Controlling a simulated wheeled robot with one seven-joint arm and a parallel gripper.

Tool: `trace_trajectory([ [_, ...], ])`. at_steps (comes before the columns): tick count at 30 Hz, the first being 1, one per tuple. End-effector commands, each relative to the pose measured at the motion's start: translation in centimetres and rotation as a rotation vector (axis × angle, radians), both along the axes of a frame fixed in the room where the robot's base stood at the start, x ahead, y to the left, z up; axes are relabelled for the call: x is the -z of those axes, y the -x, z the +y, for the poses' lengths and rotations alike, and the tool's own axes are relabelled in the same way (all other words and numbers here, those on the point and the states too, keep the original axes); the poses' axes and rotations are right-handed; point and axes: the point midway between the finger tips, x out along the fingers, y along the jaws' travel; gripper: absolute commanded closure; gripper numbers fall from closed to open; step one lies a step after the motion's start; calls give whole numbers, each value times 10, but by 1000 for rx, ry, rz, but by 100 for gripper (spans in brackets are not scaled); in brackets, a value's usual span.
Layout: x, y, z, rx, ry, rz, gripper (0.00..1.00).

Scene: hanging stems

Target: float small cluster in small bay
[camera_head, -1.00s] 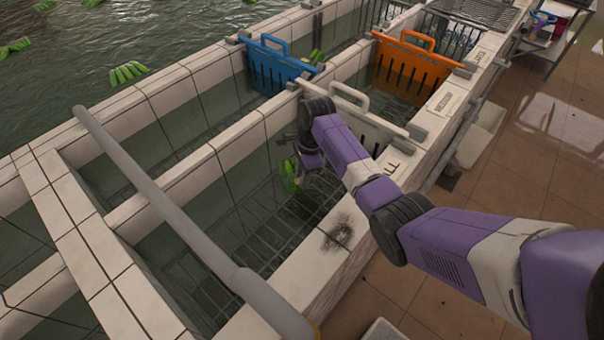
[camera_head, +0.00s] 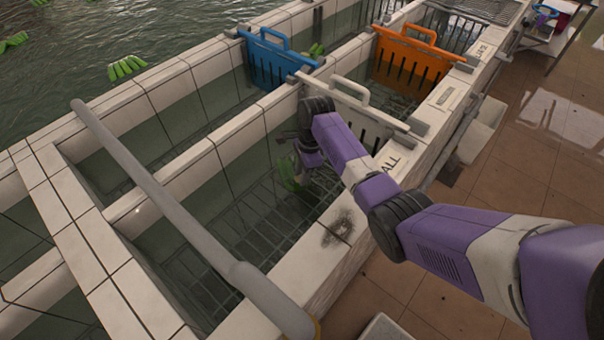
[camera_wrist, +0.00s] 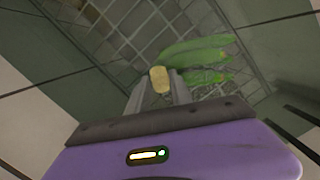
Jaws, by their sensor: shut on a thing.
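My gripper (camera_head: 302,160) hangs low inside the small bay (camera_head: 255,215), whose tiled rim carries lettering ending in "ALL". In the wrist view my gripper (camera_wrist: 158,92) is shut on the pale, blunt stem end of the small green cluster (camera_wrist: 200,55). The cluster's several green fingers spread away from the jaws above a wire grid. In the head view the cluster (camera_head: 289,178) hangs just below the jaws, partly hidden by them, low in the bay near the water. I cannot tell how much of it is under water.
A white gate (camera_head: 352,101) closes the bay's far end. A blue gate (camera_head: 268,62) and an orange gate (camera_head: 408,62) stand beyond. A thick grey rail (camera_head: 170,200) crosses the near side. Green clusters (camera_head: 127,67) float in open water at left.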

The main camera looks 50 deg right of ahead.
Motion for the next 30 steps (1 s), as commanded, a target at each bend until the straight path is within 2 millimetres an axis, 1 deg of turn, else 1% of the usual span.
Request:
trace_trajectory([
  [30,17,0,0,-1,0,0,100],
])
